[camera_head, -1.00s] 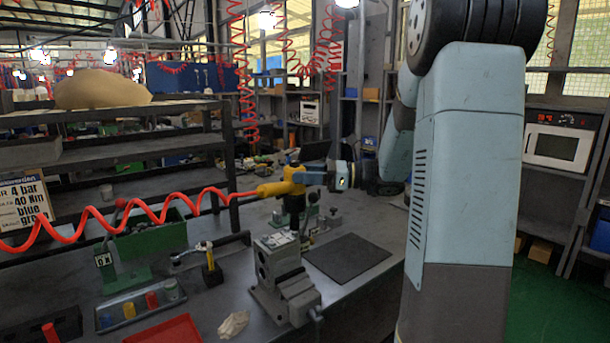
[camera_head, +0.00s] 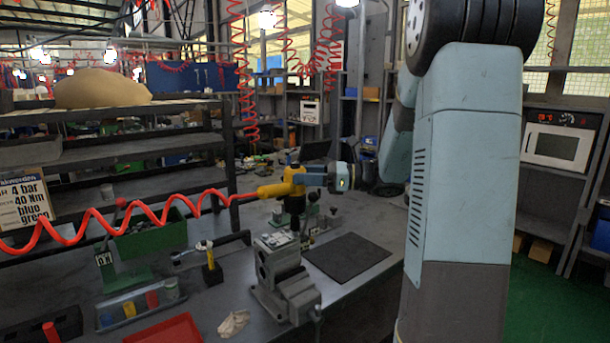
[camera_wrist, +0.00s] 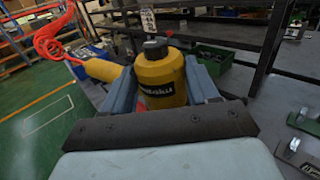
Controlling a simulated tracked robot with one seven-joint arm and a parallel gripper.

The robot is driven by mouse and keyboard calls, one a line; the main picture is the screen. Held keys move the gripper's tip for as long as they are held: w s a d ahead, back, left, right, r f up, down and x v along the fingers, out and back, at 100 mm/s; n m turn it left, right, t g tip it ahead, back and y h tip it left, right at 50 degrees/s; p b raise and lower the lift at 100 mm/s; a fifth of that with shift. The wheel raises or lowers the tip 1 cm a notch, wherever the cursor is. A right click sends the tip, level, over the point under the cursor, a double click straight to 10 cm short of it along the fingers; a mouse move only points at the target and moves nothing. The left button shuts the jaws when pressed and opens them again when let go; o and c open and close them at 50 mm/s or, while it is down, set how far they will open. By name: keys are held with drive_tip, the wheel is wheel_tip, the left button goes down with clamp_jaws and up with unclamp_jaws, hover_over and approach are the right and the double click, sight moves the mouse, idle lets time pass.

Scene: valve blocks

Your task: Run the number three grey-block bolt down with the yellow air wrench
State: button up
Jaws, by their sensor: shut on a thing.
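The yellow air wrench (camera_head: 283,188) is in my gripper (camera_head: 312,178), with its red coiled hose running off to the left. In the wrist view the wrench's yellow body (camera_wrist: 160,78) with a black cap sits between the two blue jaws of my gripper (camera_wrist: 162,85). The wrench's dark lower end points down, above or behind the grey block (camera_head: 279,256) in the head view. The block sits in a grey vise (camera_head: 288,290). Bolts on the block's top are too small to tell apart, and I cannot tell whether the wrench touches one.
A dark mat (camera_head: 348,257) lies right of the vise. A red tray (camera_head: 165,330), a tray of coloured cylinders (camera_head: 140,305), a yellow-handled tool on a stand (camera_head: 210,265) and a green bin (camera_head: 150,240) stand to the left. A crumpled rag (camera_head: 233,323) lies before the vise.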

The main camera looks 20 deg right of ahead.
drive_tip(key=shift+f, duration=1)
idle(4.1)
drive_tip(key=shift+r, duration=0.15)
idle(0.4)
drive_tip(key=shift+r, duration=0.5)
wheel_tip(320, 180, up, 6)
idle(0.6)
idle(0.9)
